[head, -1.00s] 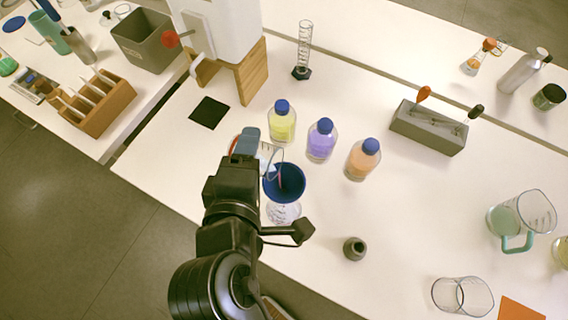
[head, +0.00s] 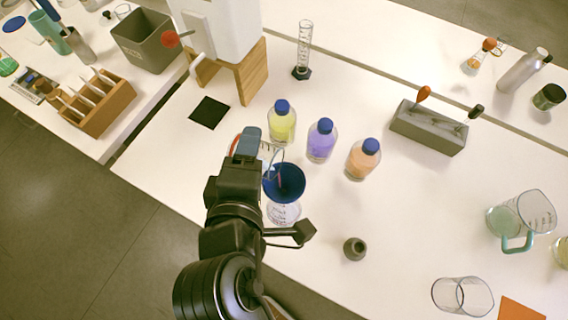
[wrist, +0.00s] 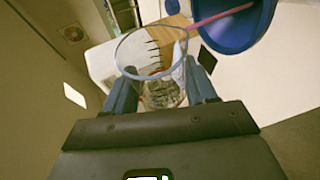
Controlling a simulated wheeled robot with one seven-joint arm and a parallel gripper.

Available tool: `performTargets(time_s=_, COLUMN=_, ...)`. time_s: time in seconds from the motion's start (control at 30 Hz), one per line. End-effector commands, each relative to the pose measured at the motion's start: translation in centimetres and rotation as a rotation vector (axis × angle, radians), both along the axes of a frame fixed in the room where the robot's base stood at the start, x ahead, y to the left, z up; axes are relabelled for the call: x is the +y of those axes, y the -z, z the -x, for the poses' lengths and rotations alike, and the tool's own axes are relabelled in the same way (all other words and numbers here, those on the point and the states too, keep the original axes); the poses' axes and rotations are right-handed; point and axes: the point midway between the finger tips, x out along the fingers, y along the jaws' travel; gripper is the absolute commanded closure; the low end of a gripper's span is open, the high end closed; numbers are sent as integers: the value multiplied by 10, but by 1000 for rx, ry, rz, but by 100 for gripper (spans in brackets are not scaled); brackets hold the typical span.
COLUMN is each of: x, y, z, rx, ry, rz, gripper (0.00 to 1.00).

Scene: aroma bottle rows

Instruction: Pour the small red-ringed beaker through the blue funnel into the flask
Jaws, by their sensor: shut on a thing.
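My gripper (head: 250,146) is shut on the small clear beaker (head: 271,153), seen from above with its blue-grey fingers on either side. In the wrist view the beaker (wrist: 150,48) shows dark graduation marks and sits between the fingers (wrist: 160,90). The beaker is tilted toward the blue funnel (head: 287,184), its rim at the funnel's upper left edge. A thin pink-red streak (wrist: 220,18), which looks like pouring liquid, runs from the rim over the funnel (wrist: 235,30). The funnel sits in the clear flask (head: 284,213), partly hidden below it.
Yellow (head: 282,125), purple (head: 321,143) and orange (head: 361,162) bottles with blue caps stand close behind the funnel. A small grey pot (head: 354,248) stands to the right front. A grey block (head: 428,128) is farther right. Table between them is clear.

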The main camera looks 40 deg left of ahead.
Motion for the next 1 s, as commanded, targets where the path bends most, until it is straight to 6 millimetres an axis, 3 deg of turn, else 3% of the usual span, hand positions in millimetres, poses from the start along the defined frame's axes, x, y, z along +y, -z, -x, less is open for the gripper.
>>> performTargets(time_s=1.0, x=-1, y=-2, z=0, rx=12, ry=0, rz=-44, gripper=78)
